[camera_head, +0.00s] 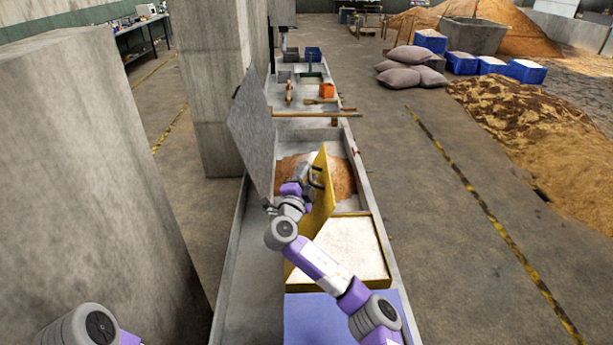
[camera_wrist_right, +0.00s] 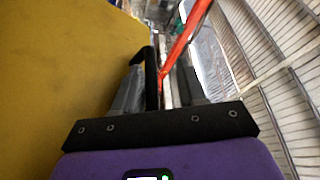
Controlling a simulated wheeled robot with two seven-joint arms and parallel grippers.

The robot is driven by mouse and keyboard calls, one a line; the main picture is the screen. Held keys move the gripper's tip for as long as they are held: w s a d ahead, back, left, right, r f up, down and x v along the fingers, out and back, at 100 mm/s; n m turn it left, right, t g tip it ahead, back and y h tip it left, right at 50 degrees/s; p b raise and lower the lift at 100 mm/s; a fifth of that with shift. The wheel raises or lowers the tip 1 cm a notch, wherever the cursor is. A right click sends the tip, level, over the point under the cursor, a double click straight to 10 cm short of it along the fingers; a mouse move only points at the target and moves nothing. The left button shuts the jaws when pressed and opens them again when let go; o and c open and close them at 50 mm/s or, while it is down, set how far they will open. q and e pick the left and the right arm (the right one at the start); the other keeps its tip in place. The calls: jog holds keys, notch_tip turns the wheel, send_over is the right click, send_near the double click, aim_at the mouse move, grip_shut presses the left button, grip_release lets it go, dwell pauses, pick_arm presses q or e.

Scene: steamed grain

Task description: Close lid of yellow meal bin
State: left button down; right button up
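The yellow meal bin (camera_head: 388,281) is a yellow-rimmed square compartment filled with pale meal. Its yellow lid (camera_head: 323,203) stands raised and steeply tilted at the bin's far left side. My right arm reaches across the bin, and my right gripper (camera_head: 312,179) is at the upper part of the lid. In the right wrist view, the lid's yellow face (camera_wrist_right: 60,70) fills the left side. A black handle (camera_wrist_right: 151,78) shows at the fingers of my right gripper (camera_wrist_right: 158,85), nearer the left finger; a gap shows between the fingers. Firm contact cannot be told. My left gripper is out of view.
A blue lid (camera_head: 315,320) lies nearest me. A grey panel (camera_head: 251,130) stands raised beyond the yellow lid, beside a compartment of brown grain (camera_head: 343,177). A wooden-handled tool (camera_head: 315,114) lies across the trough. Concrete pillars stand left; floor at right is open.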

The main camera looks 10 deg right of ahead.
jog(key=shift+a, duration=0.1)
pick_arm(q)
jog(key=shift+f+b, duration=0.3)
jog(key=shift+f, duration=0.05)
pick_arm(e)
jog(key=v, duration=0.7)
jog(key=shift+s, duration=0.25)
jog(key=shift+a, duration=0.1)
